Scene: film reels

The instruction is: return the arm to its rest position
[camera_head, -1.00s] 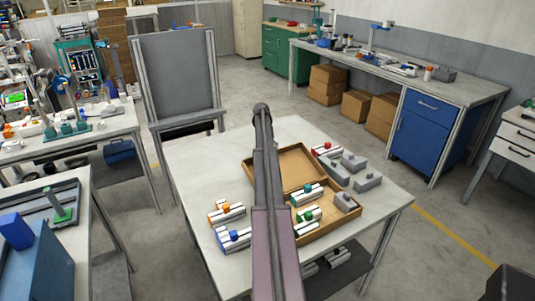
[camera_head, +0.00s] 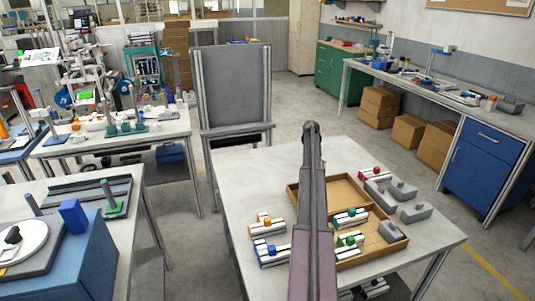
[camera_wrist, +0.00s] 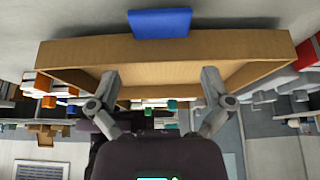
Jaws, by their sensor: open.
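My arm reaches up the middle of the head view, over the grey work table (camera_head: 235,180), with its rounded joint at the top. The gripper end is not distinguishable there. In the wrist view my gripper (camera_wrist: 161,88) has its two fingers spread wide apart, with nothing between them. Beyond the fingers is a tan, box-like thing (camera_wrist: 85,52) with a blue block-shaped thing (camera_wrist: 160,22) at its edge. I cannot tell how far away they are.
An open tan case (camera_head: 300,206) on the table holds a few blocks, partly hidden by my arm. An orange-topped block (camera_head: 266,225), a blue-topped block (camera_head: 271,251) and grey blocks (camera_head: 403,190) lie around it. A blue box (camera_head: 75,262) stands at left.

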